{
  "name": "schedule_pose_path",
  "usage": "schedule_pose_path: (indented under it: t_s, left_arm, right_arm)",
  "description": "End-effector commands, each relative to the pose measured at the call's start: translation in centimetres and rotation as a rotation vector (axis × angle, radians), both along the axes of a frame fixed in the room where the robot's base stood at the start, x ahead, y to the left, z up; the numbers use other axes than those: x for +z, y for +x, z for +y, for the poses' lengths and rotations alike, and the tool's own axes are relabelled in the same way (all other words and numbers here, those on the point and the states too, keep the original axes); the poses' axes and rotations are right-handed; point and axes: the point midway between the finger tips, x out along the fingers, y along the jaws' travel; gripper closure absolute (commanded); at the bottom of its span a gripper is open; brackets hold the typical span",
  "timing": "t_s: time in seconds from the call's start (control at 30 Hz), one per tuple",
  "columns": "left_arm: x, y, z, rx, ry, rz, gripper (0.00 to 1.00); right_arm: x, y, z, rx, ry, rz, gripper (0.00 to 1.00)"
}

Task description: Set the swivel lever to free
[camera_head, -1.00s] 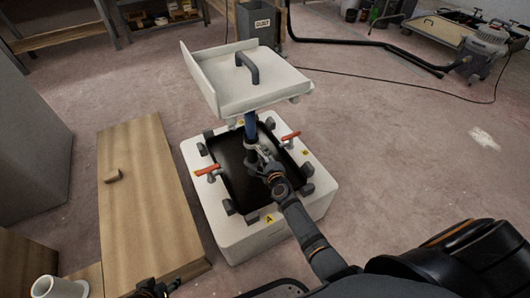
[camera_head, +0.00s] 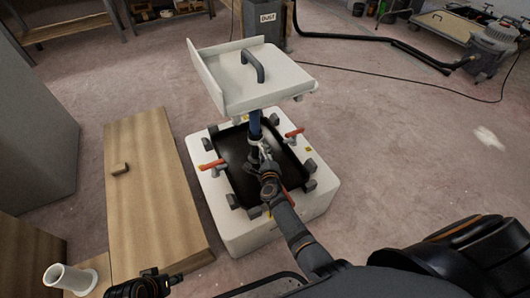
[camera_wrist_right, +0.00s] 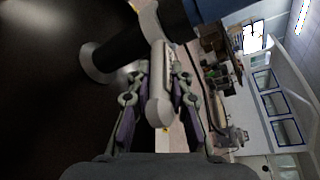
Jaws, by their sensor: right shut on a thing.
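The cream swivel lever (camera_wrist_right: 161,92) lies between the fingers of my right gripper (camera_wrist_right: 158,98), which is shut on it. In the head view my right gripper (camera_head: 262,163) is at the post's lower part, in front of it, and largely hides the lever. The post has a blue upper part (camera_head: 255,125) and carries the pale seat top (camera_head: 262,85) with its dark handle. It stands in the dark recess (camera_head: 234,150) of a white base box (camera_head: 240,235). My left gripper (camera_head: 150,283) is at the bottom left edge, apart from everything; its fingers are unclear.
Orange-handled clamps (camera_head: 211,165) and dark blocks ring the recess. A wooden panel (camera_head: 155,205) lies left of the box, with a white tube (camera_head: 68,277) near its front. A grey dust bin (camera_head: 265,18) and black hose (camera_head: 375,40) are behind.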

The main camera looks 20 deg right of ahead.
Motion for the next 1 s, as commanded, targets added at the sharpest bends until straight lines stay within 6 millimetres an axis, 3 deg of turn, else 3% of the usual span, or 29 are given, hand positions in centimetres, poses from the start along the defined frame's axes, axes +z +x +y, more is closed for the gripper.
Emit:
schedule_pose_path:
  t_s: [0.13, 0.17, 0.3, 0.73, 1.0]
  left_arm:
    - [0.0, 0.0, 0.0, 0.0, 0.0, 0.0, 0.6]
    - [0.0, 0.0, 0.0, 0.0, 0.0, 0.0, 0.6]
    - [0.0, 0.0, 0.0, -0.001, 0.0, -0.001, 0.6]
    - [0.0, -0.1, -0.1, 0.0, -0.002, 0.001, 0.6]
    - [0.0, -0.1, 0.0, 0.0, -0.001, 0.0, 0.6]
  right_arm:
    - [-0.2, -0.1, 0.1, 0.002, 0.001, 0.003, 1.0]
    - [-0.2, -0.1, 0.1, 0.002, 0.001, 0.003, 0.76]
    - [-0.1, -0.1, 0.1, 0.002, 0.001, 0.003, 0.57]
    - [0.6, -0.1, 0.0, -0.001, 0.002, 0.002, 0.57]
    - [4.3, 0.1, 0.0, -0.002, 0.005, -0.005, 0.57]
